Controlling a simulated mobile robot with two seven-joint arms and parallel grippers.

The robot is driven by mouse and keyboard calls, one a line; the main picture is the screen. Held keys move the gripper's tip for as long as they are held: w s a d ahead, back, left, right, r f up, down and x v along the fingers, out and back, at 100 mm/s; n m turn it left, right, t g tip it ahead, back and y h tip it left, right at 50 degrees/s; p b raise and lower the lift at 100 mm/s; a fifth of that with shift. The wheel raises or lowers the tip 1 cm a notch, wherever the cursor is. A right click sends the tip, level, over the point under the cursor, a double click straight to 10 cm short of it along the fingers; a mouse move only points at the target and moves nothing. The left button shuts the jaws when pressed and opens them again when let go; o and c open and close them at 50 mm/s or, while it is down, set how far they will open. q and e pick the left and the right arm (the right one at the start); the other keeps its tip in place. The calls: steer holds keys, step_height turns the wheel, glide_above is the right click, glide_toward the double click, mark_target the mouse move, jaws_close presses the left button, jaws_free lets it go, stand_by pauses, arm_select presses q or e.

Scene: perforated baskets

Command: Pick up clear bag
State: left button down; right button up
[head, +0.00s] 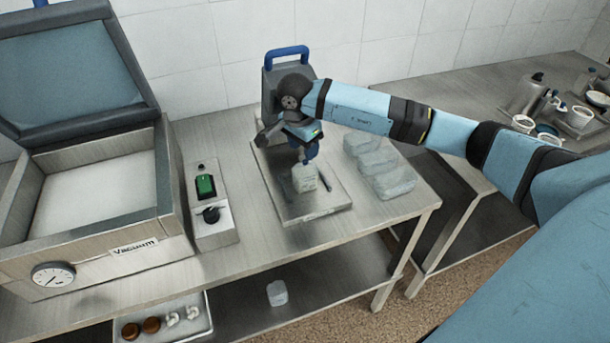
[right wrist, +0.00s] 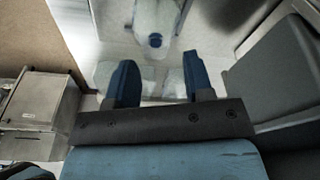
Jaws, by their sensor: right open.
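My right gripper (head: 309,153) is open, with its blue fingers pointing down just above a small clear bag (head: 304,179) on the metal tray (head: 325,205). I cannot tell whether the fingers touch it. In the right wrist view the open fingers (right wrist: 158,70) stand apart. A translucent, bag-like thing with a blue spot (right wrist: 155,18) lies beyond the fingertips there. More clear, flat packs (head: 385,180) lie on the table to the right of the tray. A pale translucent thing (right wrist: 173,85) shows between the fingers in the right wrist view. My left gripper is not in view.
An open vacuum box (head: 95,245) with a gauge stands at left. A control box (head: 212,215) with a green switch is beside it. A grey device with a blue handle (head: 287,54) stands behind the tray. Below are a shelf tray (head: 180,330) and a pale container (head: 277,293).

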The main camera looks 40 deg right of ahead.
mark_target(305, 173)
steer(key=f, duration=0.2)
steer(key=f+p, duration=0.1)
steer(key=f, duration=0.1)
steer(key=shift+s+d+f, duration=0.1)
steer(key=shift+s+f, duration=0.1)
steer(key=shift+f, duration=0.05)
steer(key=shift+c, duration=0.4)
jaws_close()
steer(key=shift+r, duration=0.1)
